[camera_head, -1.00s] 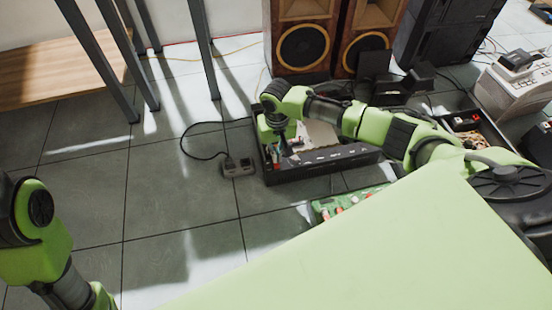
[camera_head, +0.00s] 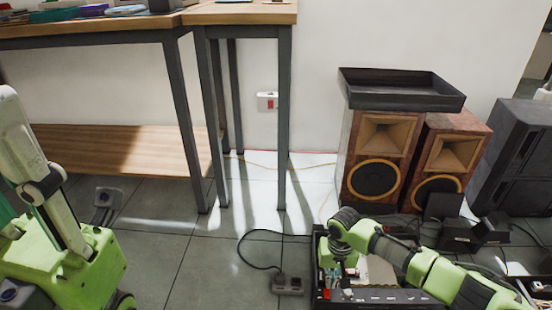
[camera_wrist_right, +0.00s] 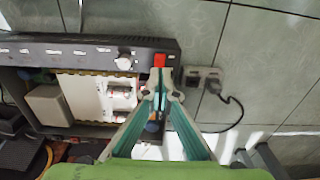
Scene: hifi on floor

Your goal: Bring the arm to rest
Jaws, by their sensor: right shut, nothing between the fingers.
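My right arm (camera_head: 420,270) reaches in from the lower right in the head view, its wrist bent down over a dark open box (camera_head: 318,250) on the floor. In the right wrist view my right gripper (camera_wrist_right: 161,78) points at the box's edge, its two fingers meeting at the tips with nothing held. A small red thing (camera_wrist_right: 159,60) shows just beyond the tips; I cannot tell whether they touch. The box holds a white-and-tan part (camera_wrist_right: 82,98) and other items. In the head view the fingers are mostly hidden by the wrist. My left gripper is out of view.
A grey socket block (camera_head: 287,284) with a black cable lies left of the box. Two wooden speakers (camera_head: 383,152) stand behind it, a black tray (camera_head: 402,80) on top. Tables (camera_head: 240,14) with dark legs stand at the left. Tiled floor between is partly clear.

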